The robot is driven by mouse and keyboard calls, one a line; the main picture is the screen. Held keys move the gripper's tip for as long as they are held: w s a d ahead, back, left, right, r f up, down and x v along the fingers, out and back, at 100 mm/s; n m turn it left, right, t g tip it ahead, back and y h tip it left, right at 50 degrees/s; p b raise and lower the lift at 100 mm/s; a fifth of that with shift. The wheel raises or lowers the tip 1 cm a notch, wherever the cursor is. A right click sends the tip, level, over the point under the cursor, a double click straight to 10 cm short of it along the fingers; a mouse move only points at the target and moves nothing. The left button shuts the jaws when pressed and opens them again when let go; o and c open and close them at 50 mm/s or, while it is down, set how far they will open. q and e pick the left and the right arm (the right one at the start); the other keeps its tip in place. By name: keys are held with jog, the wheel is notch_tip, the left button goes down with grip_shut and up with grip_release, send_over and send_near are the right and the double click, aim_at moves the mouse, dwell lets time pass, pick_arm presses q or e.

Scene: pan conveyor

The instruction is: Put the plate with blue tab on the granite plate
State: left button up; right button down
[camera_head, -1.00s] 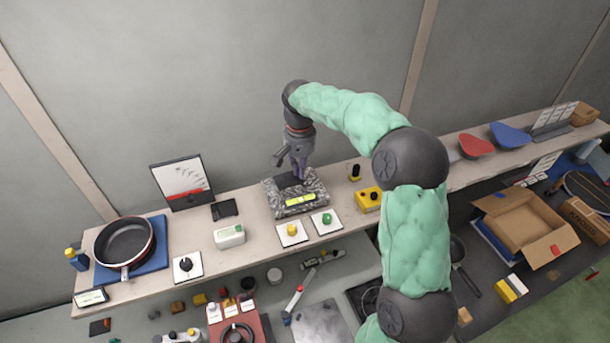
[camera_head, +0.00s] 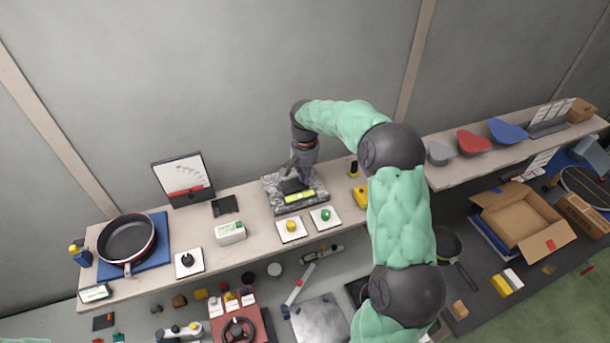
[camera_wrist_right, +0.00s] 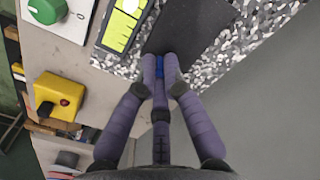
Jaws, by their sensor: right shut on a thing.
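The granite plate (camera_head: 275,198) is a speckled grey block on the long shelf, with a yellow-green level strip (camera_head: 299,196) along its front. My right gripper (camera_head: 302,178) is over its back right part, pointing down. In the right wrist view, its fingers (camera_wrist_right: 161,68) are shut on the blue tab (camera_wrist_right: 160,72) of a thin dark plate (camera_wrist_right: 185,25). The dark plate lies flat over the speckled granite (camera_wrist_right: 225,45), beside the level strip. I cannot tell whether it touches the granite. In the head view, the dark plate (camera_head: 291,186) is partly hidden by the gripper. My left gripper is out of view.
Two white button tiles, yellow (camera_head: 291,227) and green (camera_head: 326,215), sit in front of the granite. A yellow box (camera_head: 361,196) stands to its right. A white box (camera_head: 230,232), a gauge (camera_head: 184,180) and a frying pan (camera_head: 127,240) are to the left.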

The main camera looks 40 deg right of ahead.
jog(key=shift+f, duration=0.1)
jog(key=c, duration=1.4)
grip_release()
jog(key=shift+f, duration=0.1)
jog(key=shift+o, duration=0.2)
jog(key=shift+r, duration=0.3)
notch_tip(320, 180, up, 12)
jog(key=b, duration=0.1)
